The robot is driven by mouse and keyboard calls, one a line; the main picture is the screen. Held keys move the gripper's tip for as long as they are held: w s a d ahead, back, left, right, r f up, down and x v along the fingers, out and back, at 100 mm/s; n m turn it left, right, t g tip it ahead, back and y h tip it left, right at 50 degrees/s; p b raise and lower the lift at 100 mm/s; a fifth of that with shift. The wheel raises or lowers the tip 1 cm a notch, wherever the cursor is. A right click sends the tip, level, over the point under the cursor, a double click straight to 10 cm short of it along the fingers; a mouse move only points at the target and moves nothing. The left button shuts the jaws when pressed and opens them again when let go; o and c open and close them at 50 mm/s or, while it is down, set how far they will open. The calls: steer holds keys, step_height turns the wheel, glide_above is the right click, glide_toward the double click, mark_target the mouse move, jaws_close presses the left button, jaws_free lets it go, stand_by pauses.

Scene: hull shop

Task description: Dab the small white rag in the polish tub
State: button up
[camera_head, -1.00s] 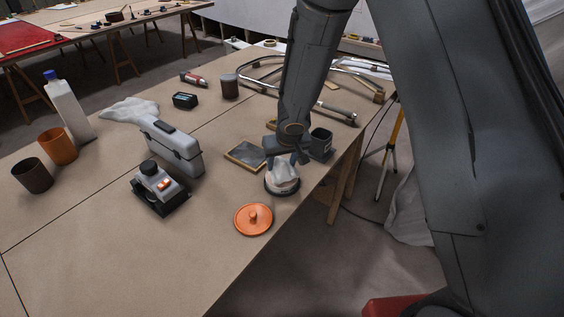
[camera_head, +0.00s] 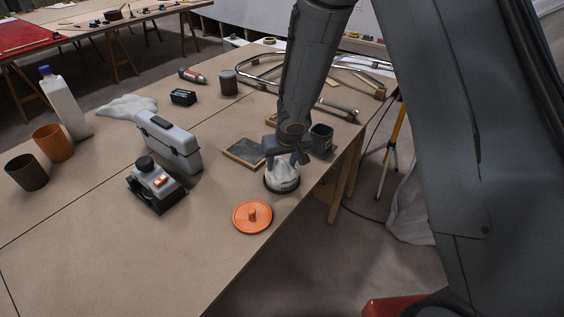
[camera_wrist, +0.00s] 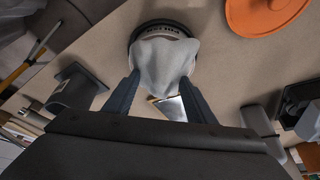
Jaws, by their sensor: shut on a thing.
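My gripper (camera_head: 286,156) is shut on the small white rag (camera_head: 283,174) and points down over the polish tub (camera_head: 281,187). The rag hangs from the fingers and covers most of the tub's opening. In the wrist view the rag (camera_wrist: 164,62) bulges between the two fingers, against the dark-rimmed tub (camera_wrist: 146,31). Some lettering shows on the tub's white band. The inside of the tub is hidden, so I cannot tell how deep the rag reaches. An orange lid (camera_head: 252,216) with a knob lies on the table near the tub.
A dark container (camera_head: 321,138) and a flat framed tray (camera_head: 245,152) are close behind the tub. A grey case (camera_head: 170,143) and a grey-black device (camera_head: 156,184) stand to the left. The table's edge (camera_head: 273,236) runs close on the right. The front left table is clear.

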mark_target(282, 160)
steer(key=shift+f+b, duration=0.6)
steer(key=shift+b, duration=0.2)
stand_by(1.9)
steer(key=shift+s, duration=0.1)
step_height(282, 160, up, 7)
steer(key=p, duration=0.9)
steer(key=shift+p, duration=0.4)
steer(key=shift+d, duration=0.1)
stand_by(0.3)
